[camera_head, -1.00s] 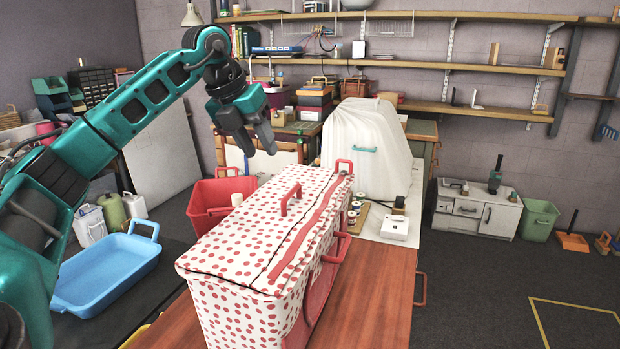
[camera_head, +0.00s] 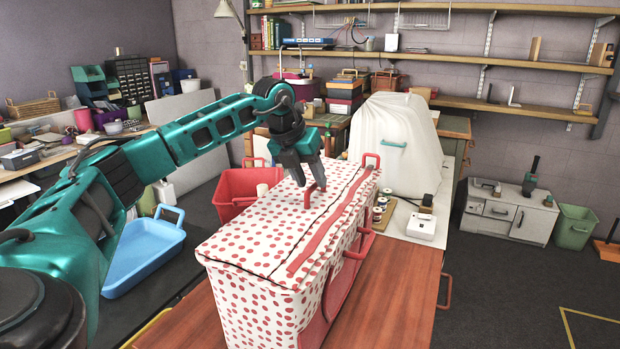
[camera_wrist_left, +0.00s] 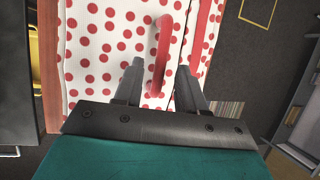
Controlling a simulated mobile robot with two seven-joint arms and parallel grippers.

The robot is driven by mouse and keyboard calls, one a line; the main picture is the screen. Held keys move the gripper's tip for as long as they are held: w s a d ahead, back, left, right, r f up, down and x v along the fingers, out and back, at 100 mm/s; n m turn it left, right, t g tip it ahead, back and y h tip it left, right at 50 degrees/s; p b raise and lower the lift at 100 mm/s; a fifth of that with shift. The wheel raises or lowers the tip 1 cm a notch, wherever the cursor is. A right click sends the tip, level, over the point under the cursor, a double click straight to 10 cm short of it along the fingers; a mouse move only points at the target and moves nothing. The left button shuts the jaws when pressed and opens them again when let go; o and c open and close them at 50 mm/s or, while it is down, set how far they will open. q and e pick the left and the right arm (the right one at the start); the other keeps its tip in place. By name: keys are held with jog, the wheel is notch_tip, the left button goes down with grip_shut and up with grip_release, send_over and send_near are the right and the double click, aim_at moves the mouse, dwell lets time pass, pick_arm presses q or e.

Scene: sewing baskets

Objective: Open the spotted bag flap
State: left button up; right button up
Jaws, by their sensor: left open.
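The white bag with red spots (camera_head: 245,307) stands on the reddish wooden table. Its top flap (camera_head: 262,226) lies closed and flat, with a dark seam and a red strip (camera_head: 327,222) along its right side. A red loop handle (camera_head: 309,196) stands up from the flap. My left gripper (camera_head: 312,188) is open, pointing down over the handle's far end. In the left wrist view, the handle (camera_wrist_left: 161,55) runs between the two open fingers (camera_wrist_left: 160,80); contact cannot be told. My right gripper is not in view.
A blue tray (camera_head: 150,250) and a red bin (camera_head: 240,186) lie left of the bag. A white covered bundle (camera_head: 400,140), thread spools (camera_head: 378,211) and a white box (camera_head: 421,226) sit behind and right. The wooden table (camera_head: 385,290) is clear at front right.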

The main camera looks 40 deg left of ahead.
pick_arm(q)
jog(key=shift+w+f, duration=0.15)
jog(key=shift+f, duration=0.1)
jog(key=shift+c, duration=0.5)
grip_shut()
